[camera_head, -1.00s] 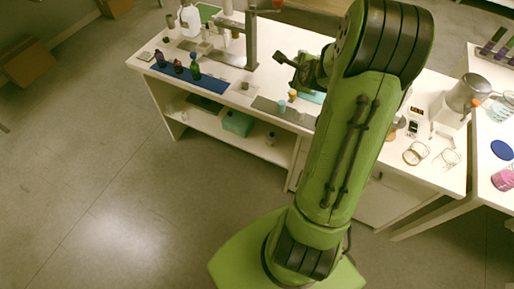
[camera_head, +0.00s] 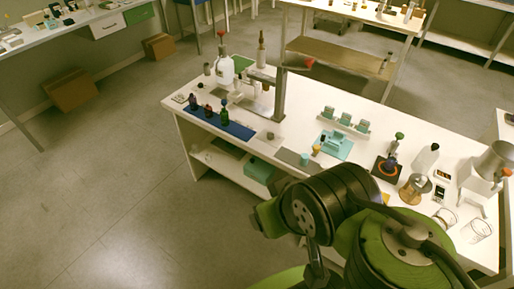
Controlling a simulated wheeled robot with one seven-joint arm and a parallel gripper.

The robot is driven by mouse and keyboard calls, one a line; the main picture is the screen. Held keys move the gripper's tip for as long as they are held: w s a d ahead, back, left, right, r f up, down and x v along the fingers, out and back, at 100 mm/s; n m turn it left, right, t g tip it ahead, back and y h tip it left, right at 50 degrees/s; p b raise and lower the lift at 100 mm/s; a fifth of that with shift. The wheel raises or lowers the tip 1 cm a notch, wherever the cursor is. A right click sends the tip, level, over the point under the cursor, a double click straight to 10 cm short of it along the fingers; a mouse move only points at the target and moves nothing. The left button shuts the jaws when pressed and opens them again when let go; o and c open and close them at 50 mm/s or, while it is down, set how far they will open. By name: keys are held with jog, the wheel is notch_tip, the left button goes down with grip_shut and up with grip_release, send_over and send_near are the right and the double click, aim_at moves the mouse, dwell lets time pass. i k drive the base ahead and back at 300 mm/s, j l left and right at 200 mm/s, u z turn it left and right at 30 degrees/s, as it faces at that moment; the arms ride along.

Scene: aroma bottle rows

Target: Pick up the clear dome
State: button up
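Two clear glass vessels stand at the right end of the white table: one glass (camera_head: 445,217) beside my arm and another clear glass piece (camera_head: 478,231) further right. My green and black arm is folded in the lower right foreground. My gripper does not show; it is outside the picture or hidden by my arm, which also covers part of the table's front.
On the white table (camera_head: 375,92), a blue mat (camera_head: 238,130) holds several small bottles. Open floor lies left.

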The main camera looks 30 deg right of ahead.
aim_at(426, 156)
jog(key=z, duration=2.35)
jog(key=i+l+u, duration=0.15)
jog(key=u, duration=0.25)
jog(key=i+l+u, duration=0.2)
jog(key=u, duration=0.25)
jog(key=i+l+u, duration=0.1)
jog(key=l+u, duration=0.3)
jog(key=i+l+u, duration=0.1)
jog(key=u, duration=0.35)
